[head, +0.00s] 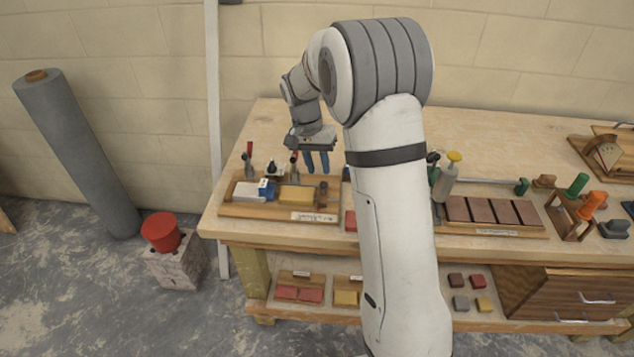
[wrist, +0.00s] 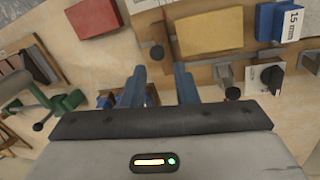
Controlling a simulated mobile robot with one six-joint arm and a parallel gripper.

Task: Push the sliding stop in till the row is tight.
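A shallow wooden tray (head: 265,211) on the bench's left part holds a row: a pale block (head: 248,191), a blue block (head: 267,187) and a yellow block (head: 297,197). The blue block (wrist: 280,22) reads 15 mm in the wrist view, beside the yellow block (wrist: 215,30). A dark knobbed piece (head: 323,188) stands at the row's right end and looks like the sliding stop; it shows partly in the wrist view (wrist: 157,52). Any gap between it and the yellow block is hard to judge. My gripper (head: 317,163) hangs above the tray's back right, its blue fingers (wrist: 159,80) apart and empty.
A red block (head: 350,221) lies right of the tray. My arm hides the bench's middle.

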